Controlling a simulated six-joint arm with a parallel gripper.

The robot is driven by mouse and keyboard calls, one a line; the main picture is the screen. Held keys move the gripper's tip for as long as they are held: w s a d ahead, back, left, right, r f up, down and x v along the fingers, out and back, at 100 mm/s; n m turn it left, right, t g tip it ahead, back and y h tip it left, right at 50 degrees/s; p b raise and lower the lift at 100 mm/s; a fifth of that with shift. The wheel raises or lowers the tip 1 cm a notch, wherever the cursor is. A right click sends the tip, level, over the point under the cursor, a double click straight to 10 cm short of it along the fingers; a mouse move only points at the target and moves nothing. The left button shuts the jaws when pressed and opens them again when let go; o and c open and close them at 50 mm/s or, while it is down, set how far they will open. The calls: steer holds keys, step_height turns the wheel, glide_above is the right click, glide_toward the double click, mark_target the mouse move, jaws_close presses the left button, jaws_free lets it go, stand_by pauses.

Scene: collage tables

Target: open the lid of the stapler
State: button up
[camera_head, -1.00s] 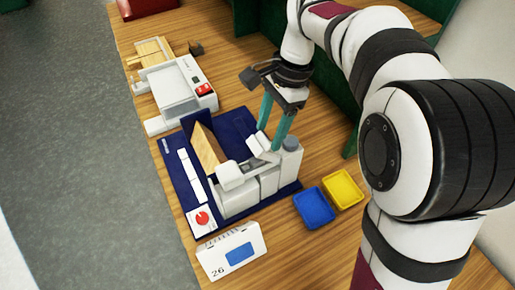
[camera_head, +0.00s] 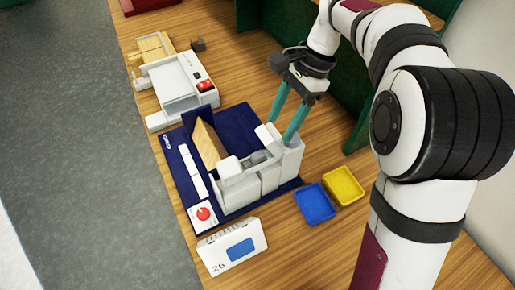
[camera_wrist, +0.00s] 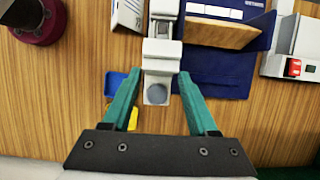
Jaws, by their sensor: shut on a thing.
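The white and grey stapler (camera_head: 268,181) stands on a dark blue mat (camera_head: 236,122). It also shows in the wrist view (camera_wrist: 162,57), where its near end carries a grey disc. My gripper (camera_head: 281,130) has its teal fingers pointing down at the stapler's right end. In the head view the exact finger contact and the lid's hinge are hard to make out.
A wooden wedge (camera_head: 207,143) stands on the mat just behind the stapler. A blue tray (camera_head: 315,204) and a yellow tray (camera_head: 344,186) lie to the right. A white machine (camera_head: 182,88) with a red button stands behind left.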

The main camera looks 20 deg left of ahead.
steer(key=shift+w+d+f, duration=0.15)
steer(key=shift+w+d, duration=0.25)
steer(key=shift+w+d+f+g+y, duration=0.25)
steer(key=shift+w+d+g+y, duration=0.15)
steer(key=shift+w, duration=0.05)
steer(key=o, duration=0.5)
steer(key=shift+r, duration=0.15)
step_height(320, 180, up, 6)
steer(key=shift+f, duration=0.1)
steer(key=shift+s, duration=0.1)
stand_by(0.3)
